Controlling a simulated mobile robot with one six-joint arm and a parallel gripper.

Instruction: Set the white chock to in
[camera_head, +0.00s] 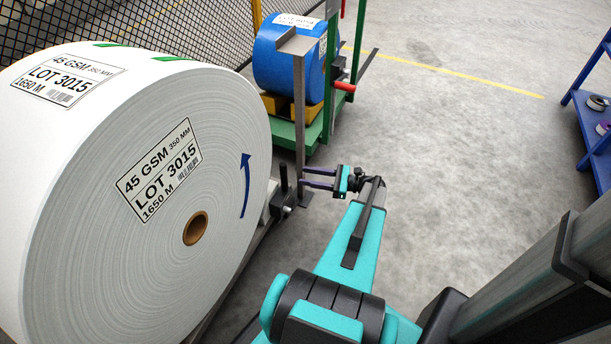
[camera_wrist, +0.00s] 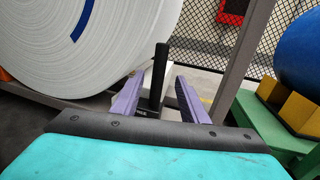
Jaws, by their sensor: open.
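The white chock appears to be the dark block with an upright black handle (camera_head: 284,190) at the lower right edge of the white roll (camera_head: 195,185). In the wrist view the black handle (camera_wrist: 159,70) stands upright beyond and between my finger tips, with a small label at its base that I cannot read surely. My gripper (camera_head: 307,178) is open, with its two purple fingers pointing left toward the handle. In the wrist view my gripper (camera_wrist: 158,88) is empty. I see no contact with the handle, and the chock's lower part is partly hidden.
A grey steel post (camera_head: 299,115) rises close beside my fingers. Behind it, a blue roll (camera_head: 290,62) rests on yellow blocks on a green cart (camera_head: 318,132) with a red-handled lever (camera_head: 344,87). A blue shelf (camera_head: 590,125) stands at right. The floor between is clear.

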